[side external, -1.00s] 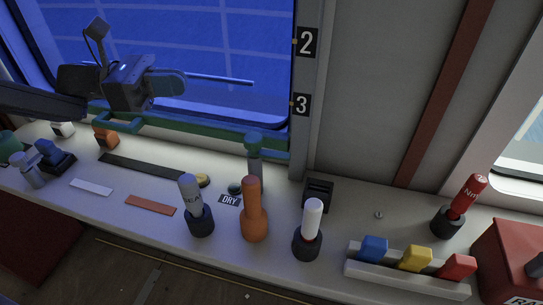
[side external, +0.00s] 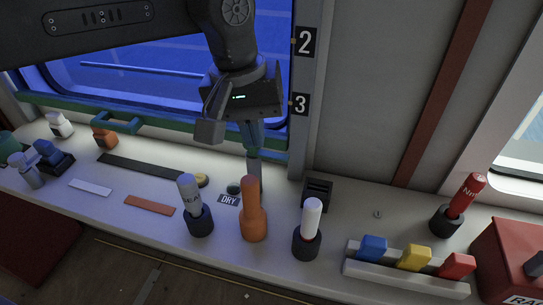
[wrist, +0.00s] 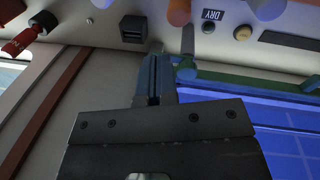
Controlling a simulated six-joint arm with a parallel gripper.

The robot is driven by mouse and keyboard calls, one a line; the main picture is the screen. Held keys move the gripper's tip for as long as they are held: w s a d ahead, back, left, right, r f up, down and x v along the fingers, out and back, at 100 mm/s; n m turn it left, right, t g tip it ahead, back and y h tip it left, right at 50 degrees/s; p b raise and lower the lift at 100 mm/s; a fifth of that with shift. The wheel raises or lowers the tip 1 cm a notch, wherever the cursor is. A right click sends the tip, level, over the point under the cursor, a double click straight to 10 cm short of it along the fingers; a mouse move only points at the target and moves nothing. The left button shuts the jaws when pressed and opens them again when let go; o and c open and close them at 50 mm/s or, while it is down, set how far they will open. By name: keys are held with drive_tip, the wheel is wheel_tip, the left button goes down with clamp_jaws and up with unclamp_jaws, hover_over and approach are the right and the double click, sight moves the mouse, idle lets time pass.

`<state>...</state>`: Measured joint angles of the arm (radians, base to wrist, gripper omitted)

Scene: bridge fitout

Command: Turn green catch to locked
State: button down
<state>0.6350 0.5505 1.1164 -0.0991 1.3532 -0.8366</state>
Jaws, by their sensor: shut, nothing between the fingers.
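A green knob-like end (wrist: 187,73), which looks like the catch, sits on a grey post (side external: 254,170) at the right end of the green rail (side external: 185,136) under the window. In the side view my gripper (side external: 254,138) points down in front of it and largely hides it. In the wrist view my gripper (wrist: 154,80) is shut and empty, with its fingers just left of the green end. I cannot tell whether they touch it. The rail (wrist: 250,82) also shows in the wrist view. The catch's locked or unlocked position is not clear.
An orange bottle (side external: 253,215), a grey marker (side external: 194,205) and a white-topped one (side external: 310,228) stand close in front. A black box (side external: 318,193) is right of the post. A DRY label (side external: 228,200) lies left. A green loop handle (side external: 118,118) stands farther left.

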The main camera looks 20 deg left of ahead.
wheel_tip(320, 180, up, 3)
drive_tip(key=w+d+m+t+y, duration=0.1)
drive_tip(key=w+t+y, duration=0.1)
drive_tip(key=w+t, duration=0.15)
approach(277, 156)
wheel_tip(277, 156, down, 8)
drive_tip(key=shift+w+a, duration=0.3)
drive_tip(key=shift+w, duration=0.05)
drive_tip(key=shift+r+t, duration=0.1)
drive_tip(key=shift+t, duration=0.15)
drive_tip(key=shift+w+d+n+y, duration=0.1)
drive_tip(key=shift+w+n+y, duration=0.05)
drive_tip(key=shift+n+y, duration=0.25)
idle(0.7)
drive_tip(key=w+n, duration=0.1)
drive_tip(key=n+y, duration=0.1)
drive_tip(key=n, duration=0.1)
drive_tip(key=shift+w+d+n, duration=0.3)
drive_tip(key=shift+w, duration=0.05)
drive_tip(key=shift+w+a, duration=0.1)
drive_tip(key=shift+w, duration=1)
